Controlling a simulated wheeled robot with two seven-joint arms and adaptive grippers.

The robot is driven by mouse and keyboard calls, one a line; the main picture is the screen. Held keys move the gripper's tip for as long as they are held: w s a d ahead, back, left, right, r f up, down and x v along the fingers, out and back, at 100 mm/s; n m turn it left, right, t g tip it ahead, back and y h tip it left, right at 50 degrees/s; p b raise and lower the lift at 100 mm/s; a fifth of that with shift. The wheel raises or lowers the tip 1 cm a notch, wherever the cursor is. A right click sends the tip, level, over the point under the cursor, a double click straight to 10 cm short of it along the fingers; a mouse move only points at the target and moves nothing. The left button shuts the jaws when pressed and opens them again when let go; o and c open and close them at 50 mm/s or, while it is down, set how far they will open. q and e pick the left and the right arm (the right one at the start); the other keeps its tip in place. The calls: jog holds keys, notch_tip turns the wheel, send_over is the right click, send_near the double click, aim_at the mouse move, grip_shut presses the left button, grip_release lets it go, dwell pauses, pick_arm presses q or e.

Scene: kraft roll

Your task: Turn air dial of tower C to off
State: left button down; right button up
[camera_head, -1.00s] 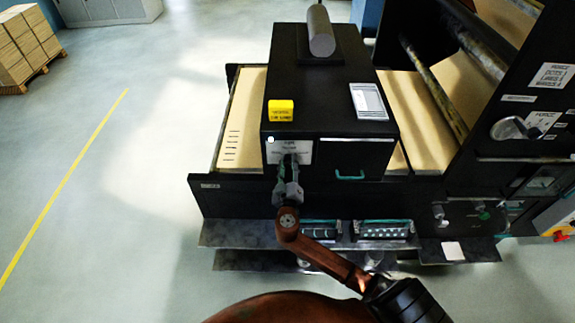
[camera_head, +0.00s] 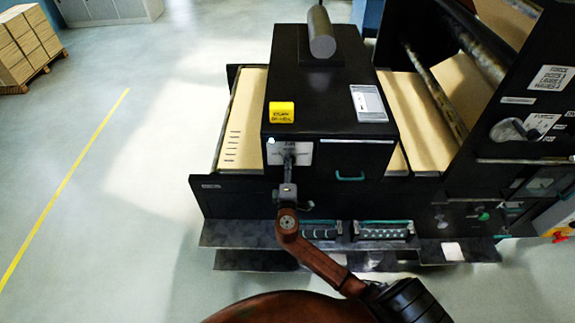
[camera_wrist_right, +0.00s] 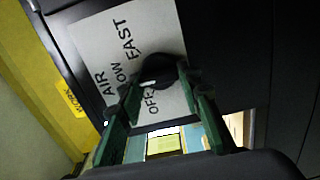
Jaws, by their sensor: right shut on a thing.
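The air dial (camera_wrist_right: 160,70) is a black knob on a pale label plate (camera_wrist_right: 110,45) in the right wrist view. The plate reads "AIR", "FAST", and partly covered words that look like "LOW" and "OFF". A pale mark on the knob's lower left faces the "OFF" lettering. My right gripper (camera_wrist_right: 164,88) is shut on the knob, one green finger on each side. In the head view, my right gripper (camera_head: 288,170) is at the plate (camera_head: 298,153) on the black tower's front (camera_head: 325,110); the knob is hidden there. My left gripper is not in view.
A yellow tag (camera_head: 281,112) and a small white light (camera_head: 271,141) are above the plate. A green handle (camera_head: 350,178) is to the right. A ledge (camera_head: 235,234) juts out below. Stacked boxes (camera_head: 30,45) stand at the far left; the floor between is clear.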

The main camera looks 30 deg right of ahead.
jog(key=n+p, duration=0.2)
jog(key=n, duration=0.2)
jog(key=n+p, duration=0.2)
jog(key=n, duration=0.2)
jog(key=n+p, duration=0.2)
jog(key=n, duration=0.2)
jog(key=shift+s+f, duration=0.1)
jog(key=shift+f, duration=0.15)
jog(key=shift+n, duration=0.3)
jog(key=o, duration=1.1)
jog(key=shift+o, duration=0.3)
jog(key=shift+d, duration=0.1)
jog(key=v, duration=1.2)
